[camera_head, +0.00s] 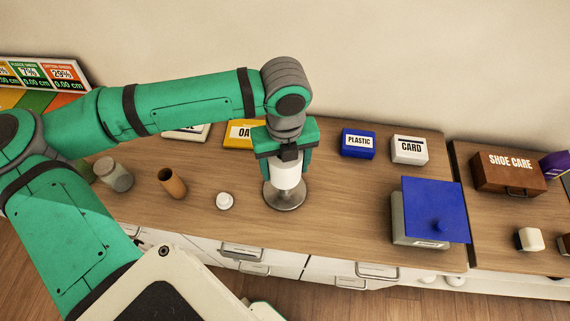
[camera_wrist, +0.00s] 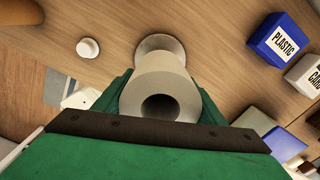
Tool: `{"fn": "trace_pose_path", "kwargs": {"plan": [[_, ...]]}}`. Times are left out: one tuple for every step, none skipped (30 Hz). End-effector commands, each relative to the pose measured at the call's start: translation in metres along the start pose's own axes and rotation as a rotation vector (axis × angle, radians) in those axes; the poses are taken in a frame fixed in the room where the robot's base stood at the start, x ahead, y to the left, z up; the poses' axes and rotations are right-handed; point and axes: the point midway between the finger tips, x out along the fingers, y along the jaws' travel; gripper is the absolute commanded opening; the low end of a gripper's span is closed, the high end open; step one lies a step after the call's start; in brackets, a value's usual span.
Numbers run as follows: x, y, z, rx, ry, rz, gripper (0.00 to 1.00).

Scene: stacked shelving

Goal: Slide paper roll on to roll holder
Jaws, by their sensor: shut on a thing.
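The white paper roll (camera_head: 287,178) is upright between the fingers of my gripper (camera_head: 286,170), which is shut on it. In the wrist view, the roll (camera_wrist: 170,84) shows its open top end with a dark hole, and green fingers flank it. The roll holder's round grey metal base (camera_head: 286,204) stands on the wooden counter directly below the roll; it also shows beyond the roll in the wrist view (camera_wrist: 160,42). The holder's post is hidden, so I cannot tell whether the roll is around it or how far down.
A small white round item (camera_head: 224,201) and a brown cylinder (camera_head: 173,183) stand left of the holder. A glass jar (camera_head: 114,174) is farther left. A blue PLASTIC box (camera_head: 358,143), a white CARD box (camera_head: 409,150) and a blue-lidded bin (camera_head: 435,210) are right. Counter around the holder is clear.

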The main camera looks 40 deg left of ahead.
Motion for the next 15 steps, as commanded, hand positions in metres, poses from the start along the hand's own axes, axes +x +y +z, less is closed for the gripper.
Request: {"fn": "trace_pose_path", "kwargs": {"plan": [[0.0006, 0.0001, 0.0, 0.0, 0.0, 0.0, 0.53], [0.001, 0.0001, 0.0, 0.0, 0.0, 0.0, 0.53], [0.0014, 0.0001, -0.0001, 0.0, 0.0, 0.0, 0.53], [0.0018, 0.0001, -0.0001, 0.0, 0.0, 0.0, 0.53], [0.0021, 0.0001, -0.0001, 0.0, 0.0, 0.0, 0.53], [0.0026, 0.0002, -0.0001, 0.0, 0.0, 0.0, 0.53], [0.0029, 0.0001, -0.0001, 0.0, 0.0, 0.0, 0.53], [0.0033, 0.0002, -0.0001, 0.0, 0.0, 0.0, 0.53], [0.0037, 0.0002, -0.0001, 0.0, 0.0, -0.001, 0.53], [0.004, 0.0001, -0.0001, 0.0, 0.0, -0.001, 0.53], [0.0044, 0.0001, -0.0001, 0.0, 0.0, -0.001, 0.53], [0.0048, 0.0, -0.0001, 0.0, 0.0, -0.001, 0.53], [0.0052, 0.0, -0.0001, 0.0, 0.0, -0.001, 0.53], [0.0055, 0.0001, 0.0, 0.0, 0.0, -0.001, 0.53], [0.006, 0.0002, 0.0, -0.001, 0.0, -0.001, 0.53]]}}
